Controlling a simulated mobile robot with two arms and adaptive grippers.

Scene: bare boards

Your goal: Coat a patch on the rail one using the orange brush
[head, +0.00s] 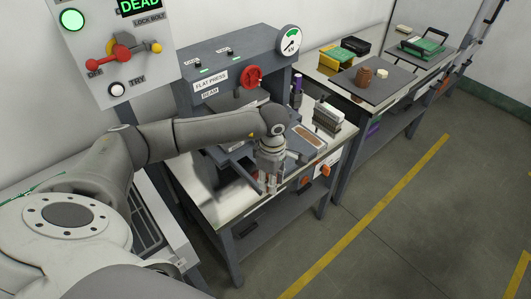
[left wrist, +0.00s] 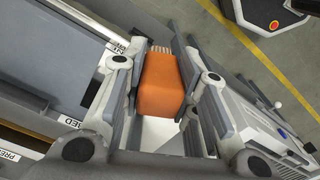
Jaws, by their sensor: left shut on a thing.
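My left gripper (head: 268,183) points down over the front of the press bench. In the left wrist view my left gripper (left wrist: 165,100) is shut on the orange brush (left wrist: 161,85), with its blocky orange body between the two fingers. Pale bristles (left wrist: 137,45) show at its far end. In the head view the brush is mostly hidden by the gripper. I cannot tell which piece is rail one. My right gripper is not in view.
The bench carries a grey flat press (head: 225,75) with a red handwheel (head: 252,77). A brown strip in a tray (head: 309,137) lies right of my arm. A lever panel (head: 118,50) stands at upper left. A second bench (head: 350,87) holds boxes. The floor at right is clear.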

